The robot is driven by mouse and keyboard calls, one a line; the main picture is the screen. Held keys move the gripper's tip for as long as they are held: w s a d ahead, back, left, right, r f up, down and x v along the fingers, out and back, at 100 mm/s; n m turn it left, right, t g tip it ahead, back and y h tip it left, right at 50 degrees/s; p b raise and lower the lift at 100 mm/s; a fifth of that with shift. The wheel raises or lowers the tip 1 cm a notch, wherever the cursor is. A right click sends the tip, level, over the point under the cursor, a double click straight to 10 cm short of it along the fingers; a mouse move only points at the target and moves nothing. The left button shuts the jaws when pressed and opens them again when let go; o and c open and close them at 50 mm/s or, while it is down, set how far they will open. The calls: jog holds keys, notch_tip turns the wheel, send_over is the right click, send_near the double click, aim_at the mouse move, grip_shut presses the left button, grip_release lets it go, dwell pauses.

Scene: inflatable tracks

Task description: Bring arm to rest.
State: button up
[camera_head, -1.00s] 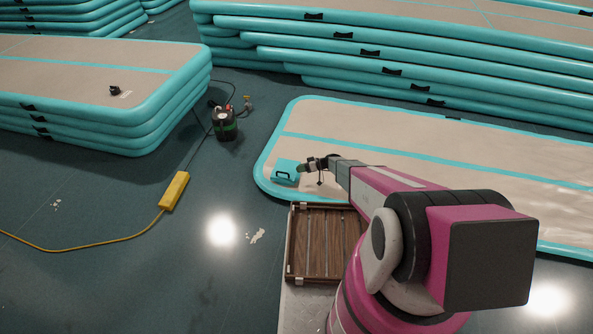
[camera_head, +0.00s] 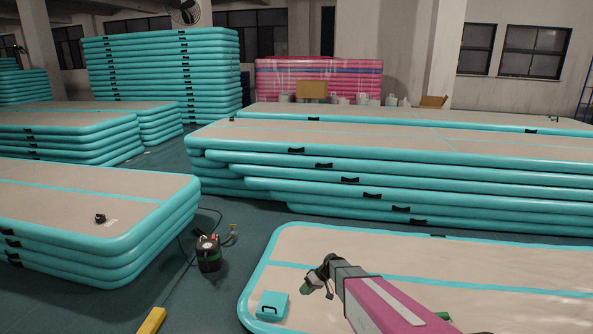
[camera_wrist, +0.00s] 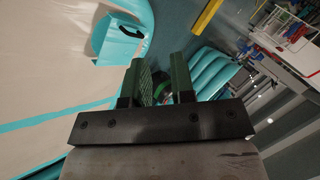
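My arm reaches out at the bottom of the head view, over the near right inflatable track. My gripper (camera_head: 307,286) is at its end, in the picture to the upper right of a teal flap with a black handle (camera_head: 271,306). In the wrist view the two green-padded fingers of my gripper (camera_wrist: 160,74) stand apart with a gap between them. Nothing is held; only background shows through the gap. The teal flap (camera_wrist: 117,46) also shows in the wrist view, beyond the left finger.
The near beige and teal track (camera_head: 480,262) lies on the dark floor. Stacked tracks stand at left (camera_head: 120,235) and behind (camera_head: 330,165). A black pump (camera_head: 209,254) with a hose and a yellow block (camera_head: 152,321) sit on the floor between them.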

jog(key=s+d+r+m+t+h, duration=0.1)
jog(key=s+d+r+m+h, duration=0.2)
jog(key=s+d+r, duration=0.4)
jog(key=s+d+r+m+h, duration=0.4)
jog(key=s+d+r, duration=0.3)
jog(key=s+r, duration=0.3)
notch_tip(320, 180, up, 5)
jog(key=shift+d+f+m+t+h, duration=0.1)
jog(key=shift+d+m+t+h, duration=0.25)
jog(key=shift+h, duration=0.25)
